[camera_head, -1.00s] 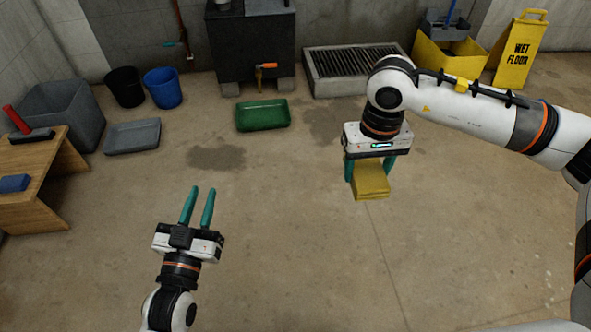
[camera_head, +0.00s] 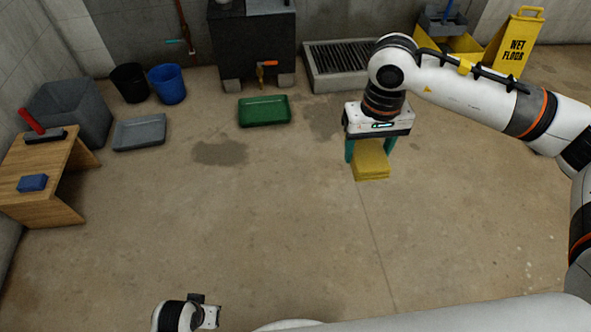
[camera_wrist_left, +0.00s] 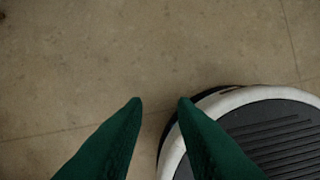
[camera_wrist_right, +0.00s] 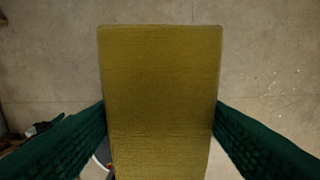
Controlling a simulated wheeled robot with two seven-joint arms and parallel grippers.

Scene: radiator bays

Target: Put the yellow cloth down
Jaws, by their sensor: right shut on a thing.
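The yellow cloth (camera_head: 370,160) is a folded, flat block hanging below my right gripper (camera_head: 371,151). In the right wrist view the cloth (camera_wrist_right: 160,90) fills the space between the two green fingers, which press on its sides. The floor shows around it; I cannot tell how far the cloth is above it. My left gripper (camera_wrist_left: 160,103) is empty, its fingertips apart, over bare floor and the edge of my round base. In the head view only part of the left wrist shows at the bottom edge; its fingers are hidden there.
A green tray (camera_head: 264,111), grey tray (camera_head: 139,133), black bucket (camera_head: 130,83) and blue bucket (camera_head: 167,84) stand farther back. A wooden bench (camera_head: 40,190) is at left. A floor grate (camera_head: 352,61) and wet floor sign (camera_head: 515,42) are behind. The middle floor is clear.

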